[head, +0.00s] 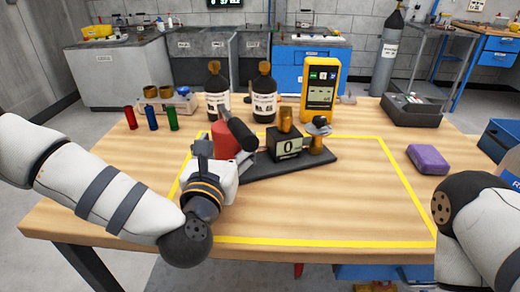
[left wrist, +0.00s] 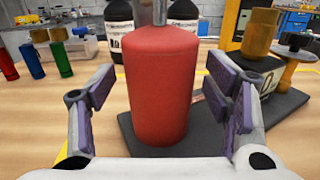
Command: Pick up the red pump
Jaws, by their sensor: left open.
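The red pump (head: 226,138) is a red cylinder standing upright on a dark base plate (head: 315,164) near the middle of the table. In the head view, my left gripper and a dark handle partly cover it. In the left wrist view, the red pump (left wrist: 160,85) fills the middle, with its lower end at the dark plate. My left gripper (head: 220,157) is open close in front of it, with one purple-padded finger on each side. Clear gaps show between the pads and the cylinder. My right arm shows at the right edge, but its gripper is out of view.
A box with a "0" display (head: 287,147) and a brass valve (head: 319,137) share the plate. Two dark bottles (head: 264,95) and a yellow meter (head: 320,88) stand behind. Small coloured tubes (head: 152,117) stand left. A purple block (head: 428,159) lies right. The front table area is clear.

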